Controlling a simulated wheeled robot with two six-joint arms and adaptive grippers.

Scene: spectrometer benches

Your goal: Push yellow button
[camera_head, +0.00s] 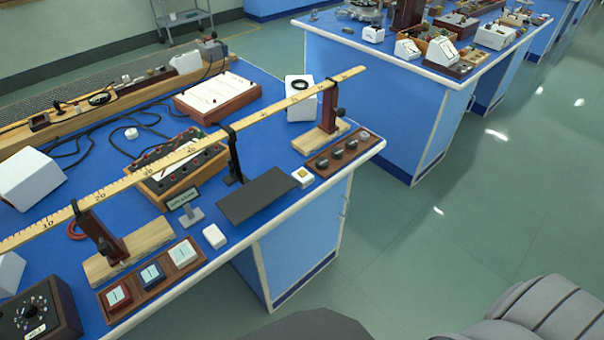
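A small white block with a yellow patch on its top (302,175), which looks like the yellow button, sits near the front right edge of the blue bench (262,66). It stands between a dark flat plate (257,194) and a wooden strip with several dark knobs (344,151). A wooden strip at the front left holds a red-framed button (118,296), a blue-framed one (151,275) and a pale one (183,253). Neither of my grippers is in view.
A long yellow ruler (160,152) on upright stands runs above the bench. A plain white block (215,236) lies near the front edge. A second blue bench (400,107) with instruments stands behind right. Green floor (480,210) is open on the right.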

